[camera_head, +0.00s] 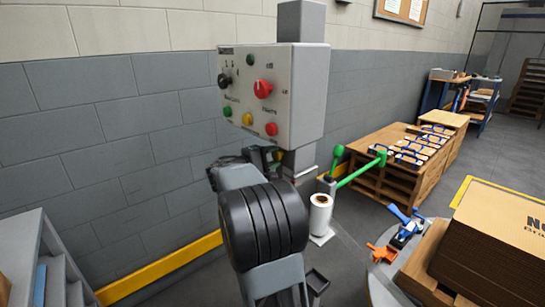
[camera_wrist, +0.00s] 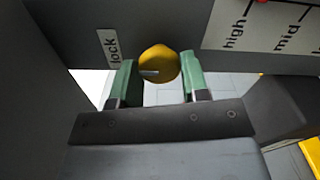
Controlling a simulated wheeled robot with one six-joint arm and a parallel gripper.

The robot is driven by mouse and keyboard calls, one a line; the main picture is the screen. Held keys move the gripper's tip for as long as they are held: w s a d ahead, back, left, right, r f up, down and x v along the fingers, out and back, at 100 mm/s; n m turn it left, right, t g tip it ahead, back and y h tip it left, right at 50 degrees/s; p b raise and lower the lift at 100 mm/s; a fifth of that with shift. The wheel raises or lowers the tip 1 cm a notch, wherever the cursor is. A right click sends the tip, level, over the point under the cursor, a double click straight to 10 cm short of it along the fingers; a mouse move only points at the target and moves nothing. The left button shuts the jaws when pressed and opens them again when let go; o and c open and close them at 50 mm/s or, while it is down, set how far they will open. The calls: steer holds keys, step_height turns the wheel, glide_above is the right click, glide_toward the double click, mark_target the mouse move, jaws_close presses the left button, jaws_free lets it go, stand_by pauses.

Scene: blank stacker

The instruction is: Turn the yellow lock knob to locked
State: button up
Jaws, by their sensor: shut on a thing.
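The yellow lock knob (camera_wrist: 158,62) shows in the wrist view on a dark grey face. A pale mark on it points left, roughly toward the lower left. A white label reading "lock" (camera_wrist: 107,47) is to its left. My gripper (camera_wrist: 160,78) has its green fingers on either side of the knob and is shut on it. In the head view my gripper (camera_head: 262,156) is just under the grey control box (camera_head: 297,90), partly hidden by my arm. I cannot make out the lock knob there.
The control box carries a red knob (camera_head: 262,89), a black knob (camera_head: 224,80) and several coloured buttons. A white roll (camera_head: 320,213) and a green-handled lever (camera_head: 360,171) stand at the right. Wooden crates and a carton (camera_head: 500,235) are farther right. A wall is behind.

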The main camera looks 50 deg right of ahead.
steer(key=o, duration=0.9)
steer(key=a, duration=0.4)
steer(key=w+a+p, duration=0.1)
steer(key=a, duration=0.8)
steer(key=shift+w+a+p, duration=0.25)
steer(key=shift+a+p, duration=0.1)
steer(key=shift+p, duration=0.05)
